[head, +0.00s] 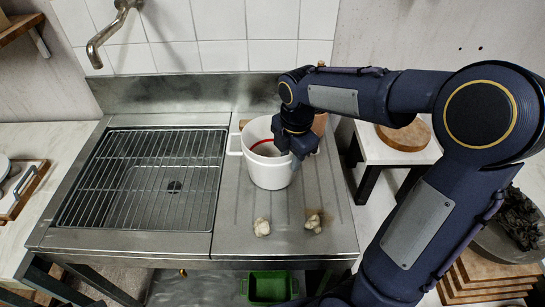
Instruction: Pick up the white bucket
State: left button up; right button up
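The white bucket (268,174) stands upright on the right, ridged side of the metal sink unit. A handle sticks out on its left side, and something red and dark shows inside its mouth. My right gripper (297,148) is at the bucket's right rim and covers part of the rim and mouth. Its fingertips are dark and partly hidden, so I cannot tell whether they are apart or closed on the rim. My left gripper is not in view.
A wire rack (150,170) covers the sink basin to the left. Two small pale lumps (262,227) (313,222) lie in front of the bucket. A brown board (318,124) is behind it. A tap (108,32) juts from the tiled wall. A green crate (268,288) sits below.

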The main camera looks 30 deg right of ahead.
notch_tip(320, 180, down, 2)
jog(key=shift+w+f, duration=0.1)
jog(key=shift+f, duration=0.15)
grip_shut()
jog(key=shift+r, duration=0.2)
